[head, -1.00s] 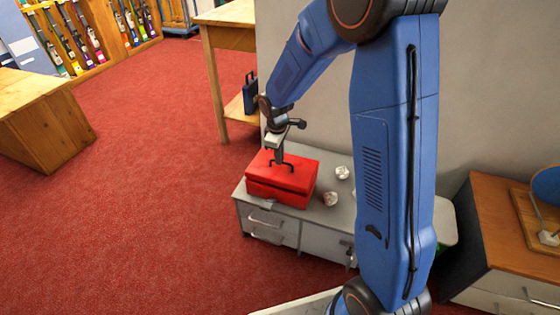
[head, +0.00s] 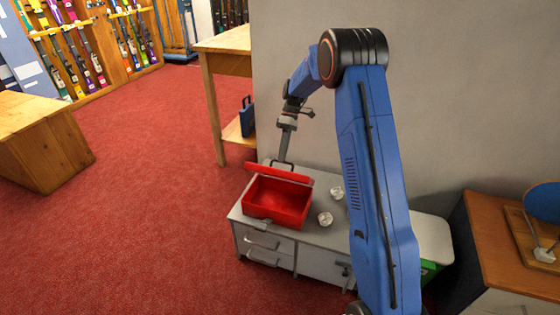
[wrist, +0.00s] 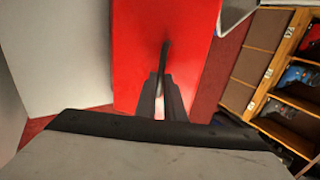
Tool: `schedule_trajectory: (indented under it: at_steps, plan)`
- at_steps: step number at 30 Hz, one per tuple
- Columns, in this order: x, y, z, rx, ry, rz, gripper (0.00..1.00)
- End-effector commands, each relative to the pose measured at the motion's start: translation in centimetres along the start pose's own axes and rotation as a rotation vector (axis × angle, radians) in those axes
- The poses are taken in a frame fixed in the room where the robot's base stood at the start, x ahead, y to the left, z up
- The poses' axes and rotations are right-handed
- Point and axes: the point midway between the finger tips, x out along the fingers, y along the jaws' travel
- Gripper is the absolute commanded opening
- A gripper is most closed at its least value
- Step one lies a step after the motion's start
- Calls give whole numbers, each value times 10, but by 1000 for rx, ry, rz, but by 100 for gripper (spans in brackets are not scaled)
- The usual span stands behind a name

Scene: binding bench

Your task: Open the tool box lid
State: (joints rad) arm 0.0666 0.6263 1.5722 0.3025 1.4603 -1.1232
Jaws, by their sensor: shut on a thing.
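The red tool box (head: 277,203) sits on the left end of a low grey cabinet. Its lid (head: 280,174) is raised and tilted back toward the wall, and the red inside of the box shows, with no contents that I can make out. My gripper (head: 283,162) is above the lid's far side and is shut on the dark lid handle (wrist: 164,62). In the wrist view the red lid (wrist: 150,40) fills the middle, and the two dark fingers (wrist: 163,98) close around the handle.
Two small whitish crumpled-looking items, one (head: 325,218) and another (head: 337,192), lie on the grey cabinet (head: 310,240) right of the box. The wall is close behind. A wooden table (head: 225,42) stands at the back left. Red floor is open to the left.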

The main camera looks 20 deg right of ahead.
Motion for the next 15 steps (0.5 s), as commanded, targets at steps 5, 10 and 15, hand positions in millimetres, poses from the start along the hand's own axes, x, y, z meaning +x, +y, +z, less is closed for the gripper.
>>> schedule_trajectory:
  at_steps: [5, 10, 15]
  plan:
    - [-11, 18, 0, 1, 0, 11, 0]
    - [-19, 37, 1, 2, -2, 11, 0]
    - [-23, 52, 2, 3, -4, 9, 0]
